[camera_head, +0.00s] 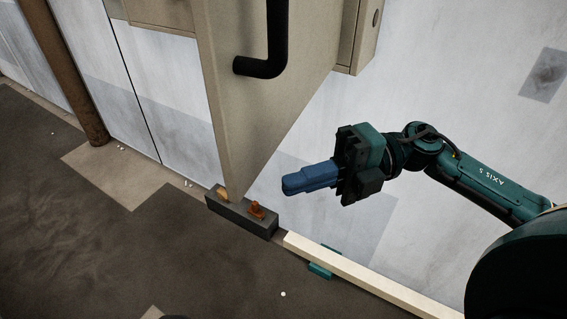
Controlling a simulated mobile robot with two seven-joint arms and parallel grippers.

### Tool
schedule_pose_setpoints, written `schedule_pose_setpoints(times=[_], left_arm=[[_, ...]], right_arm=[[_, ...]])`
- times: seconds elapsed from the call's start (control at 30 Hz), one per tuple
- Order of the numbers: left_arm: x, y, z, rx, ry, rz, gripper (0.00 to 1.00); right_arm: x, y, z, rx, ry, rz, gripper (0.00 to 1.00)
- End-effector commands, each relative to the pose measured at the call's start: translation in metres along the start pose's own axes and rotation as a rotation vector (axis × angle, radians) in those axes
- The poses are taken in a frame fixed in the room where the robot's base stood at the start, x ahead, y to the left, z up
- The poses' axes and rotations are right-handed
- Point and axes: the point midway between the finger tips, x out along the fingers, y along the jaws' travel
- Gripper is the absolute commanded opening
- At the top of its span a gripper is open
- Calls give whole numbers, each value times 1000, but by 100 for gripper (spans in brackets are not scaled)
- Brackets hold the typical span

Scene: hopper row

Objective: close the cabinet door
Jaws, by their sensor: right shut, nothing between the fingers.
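The beige cabinet door (229,100) stands swung open, jutting out from the wall towards me. Its black bar handle (277,40) is on the face turned to the right. Part of the beige cabinet (365,35) shows behind the door at the top; the rest is out of frame or hidden. My right gripper (287,186) is shut and empty, with blue fingers pointing left. In the picture it is to the right of the door's lower corner, below the handle, and appears apart from the door. My left gripper is not in view.
A dark block with orange pieces (240,213) lies at the wall's foot under the door's lower corner. A pale rail (355,272) runs along the floor to the right. A brown pipe (62,70) stands at left. The dark floor (110,250) in front is mostly clear.

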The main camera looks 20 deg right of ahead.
Motion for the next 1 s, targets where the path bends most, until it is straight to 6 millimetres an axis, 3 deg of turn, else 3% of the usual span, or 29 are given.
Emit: schedule_pose_setpoints(times=[0.3, 0.77, 1.0], left_arm=[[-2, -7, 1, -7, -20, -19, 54], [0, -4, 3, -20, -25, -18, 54], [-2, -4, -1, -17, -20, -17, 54]], right_arm=[[19, 1, 20, -1, 0, 1, 0], [22, 0, 22, 1, -2, 0, 0], [36, 1, 47, -4, -53, 2, 0]])
